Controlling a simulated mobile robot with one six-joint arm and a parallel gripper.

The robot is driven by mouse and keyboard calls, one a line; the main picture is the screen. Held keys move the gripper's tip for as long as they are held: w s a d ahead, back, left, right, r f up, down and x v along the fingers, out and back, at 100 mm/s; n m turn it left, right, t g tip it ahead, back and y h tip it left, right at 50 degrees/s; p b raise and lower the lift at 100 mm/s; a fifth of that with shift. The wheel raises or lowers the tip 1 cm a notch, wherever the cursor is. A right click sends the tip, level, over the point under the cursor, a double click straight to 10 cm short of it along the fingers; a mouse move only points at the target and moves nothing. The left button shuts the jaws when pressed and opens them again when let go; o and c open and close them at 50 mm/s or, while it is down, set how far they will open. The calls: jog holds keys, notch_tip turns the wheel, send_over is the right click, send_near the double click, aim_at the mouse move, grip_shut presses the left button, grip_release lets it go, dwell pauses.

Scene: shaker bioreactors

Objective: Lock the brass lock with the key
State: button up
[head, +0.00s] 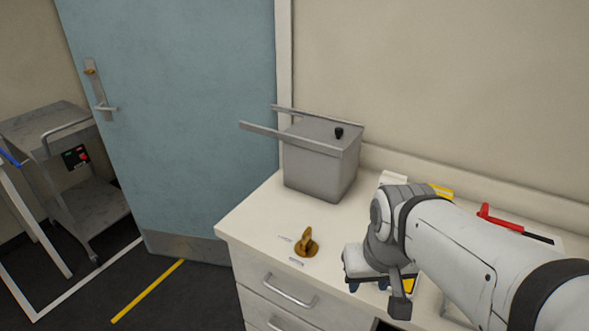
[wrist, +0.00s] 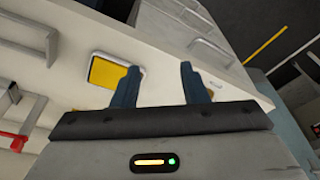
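A brass piece (head: 306,243) with a raised grip stands on the white counter, between two small pale marks. I cannot tell whether it is the lock, the key or both together. Another small brass fitting (head: 91,71) sits on the metal plate of the blue door, above the lever handle. My gripper (head: 368,287) is over the front part of the counter, to the right of the brass piece and apart from it. In the wrist view my gripper (wrist: 160,78) has its two blue fingers wide apart with nothing between them.
A grey metal box (head: 322,160) with two rails stands behind the brass piece. A yellow-faced item (wrist: 106,71) lies by my fingers. A red-handled tool (head: 498,220) lies at the right. Drawers with handles (head: 290,290) are below. A grey cart (head: 65,150) stands left.

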jog(key=r+m+g+p, duration=0.1)
jog(key=m+p, duration=0.6)
jog(key=p, duration=0.2)
send_over(307, 230)
jog(key=s, duration=0.1)
jog(key=shift+s+a+r+h, duration=0.1)
jog(key=shift+h, duration=0.3)
jog(key=shift+a+f, duration=0.15)
jog(key=shift+f, duration=0.1)
jog(key=shift+w+f, duration=0.2)
jog(key=shift+f, duration=0.1)
jog(key=f, duration=0.7)
jog(key=shift+w+d+p, duration=0.25)
jog(key=shift+w+p, duration=0.1)
jog(key=shift+p, duration=0.05)
jog(key=shift+c, duration=0.6)
